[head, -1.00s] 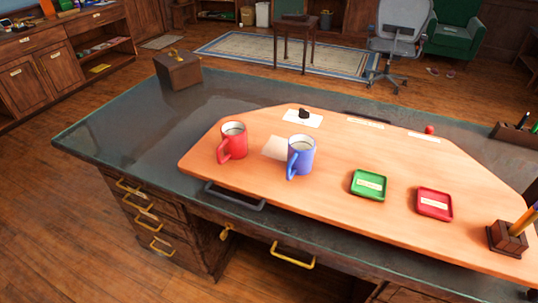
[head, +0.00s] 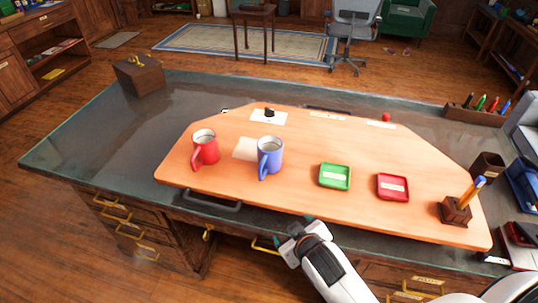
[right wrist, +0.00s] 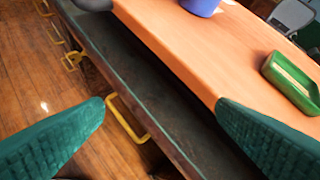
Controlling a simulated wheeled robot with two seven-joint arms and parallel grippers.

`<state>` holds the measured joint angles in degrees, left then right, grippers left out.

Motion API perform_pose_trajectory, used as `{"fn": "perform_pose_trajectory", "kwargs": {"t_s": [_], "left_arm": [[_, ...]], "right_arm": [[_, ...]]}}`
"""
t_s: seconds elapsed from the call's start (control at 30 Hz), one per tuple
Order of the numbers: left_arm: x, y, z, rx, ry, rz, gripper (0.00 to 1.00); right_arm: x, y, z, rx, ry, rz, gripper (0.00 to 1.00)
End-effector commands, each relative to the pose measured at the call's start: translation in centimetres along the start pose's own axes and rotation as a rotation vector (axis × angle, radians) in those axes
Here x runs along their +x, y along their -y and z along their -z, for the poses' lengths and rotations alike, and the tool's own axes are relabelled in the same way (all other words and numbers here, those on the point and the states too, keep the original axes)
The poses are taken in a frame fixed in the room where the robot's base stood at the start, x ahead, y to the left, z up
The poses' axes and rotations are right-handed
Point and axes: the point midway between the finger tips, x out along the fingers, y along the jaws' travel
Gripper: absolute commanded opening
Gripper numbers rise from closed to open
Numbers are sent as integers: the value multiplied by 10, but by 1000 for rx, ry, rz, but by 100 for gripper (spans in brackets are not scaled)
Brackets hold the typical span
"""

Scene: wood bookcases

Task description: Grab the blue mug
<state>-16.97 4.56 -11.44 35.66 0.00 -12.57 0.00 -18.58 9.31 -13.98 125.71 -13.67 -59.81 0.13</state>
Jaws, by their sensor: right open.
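The blue mug (head: 270,157) stands upright on the wooden board (head: 300,195) on the desk, its handle toward the front left. In the right wrist view only the lower part of the blue mug (right wrist: 201,6) shows at the top edge. My right gripper (head: 294,234) is at the desk's front edge, below and in front of the mug and apart from it. Its two green fingers are wide apart in the right wrist view (right wrist: 160,118), with nothing between them. My left gripper is not in view.
A red mug (head: 205,149) stands left of the blue one. A green tray (head: 334,188) and a red tray (head: 393,199) lie to the right. A pencil holder (head: 455,211) stands at the board's right end. Yellow drawer handles (right wrist: 127,118) stick out from the desk front.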

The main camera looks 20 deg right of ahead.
Motion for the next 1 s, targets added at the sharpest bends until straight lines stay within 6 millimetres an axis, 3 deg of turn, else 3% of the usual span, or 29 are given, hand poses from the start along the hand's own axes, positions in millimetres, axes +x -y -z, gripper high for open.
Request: {"fn": "perform_pose_trajectory", "kwargs": {"t_s": [0.03, 0.2, 0.37, 0.47, 0.5, 0.6, 0.7, 0.83, 0.93, 1.0], "left_arm": [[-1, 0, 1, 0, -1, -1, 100], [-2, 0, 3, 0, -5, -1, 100], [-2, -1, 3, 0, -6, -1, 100], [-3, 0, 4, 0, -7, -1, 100], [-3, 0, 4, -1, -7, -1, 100], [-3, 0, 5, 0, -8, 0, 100], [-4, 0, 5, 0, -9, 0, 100], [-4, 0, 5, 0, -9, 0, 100], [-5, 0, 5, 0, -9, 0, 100], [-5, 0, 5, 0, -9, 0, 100]], "right_arm": [[0, 6, -27, -30, 82, 29, 80], [2, 15, -111, -164, 372, 122, 80], [-13, 9, -199, -351, 699, 208, 80], [-37, -9, -260, -534, 962, 260, 80], [-49, -21, -284, -631, 1082, 277, 80], [-82, -62, -326, -922, 1383, 297, 80], [-103, -106, -340, -1264, 1639, 269, 80], [-97, -144, -324, -1781, 1848, 139, 80], [-69, -141, -299, -2215, 1872, -55, 80], [-45, -119, -283, -2509, 1795, -238, 80]]}}
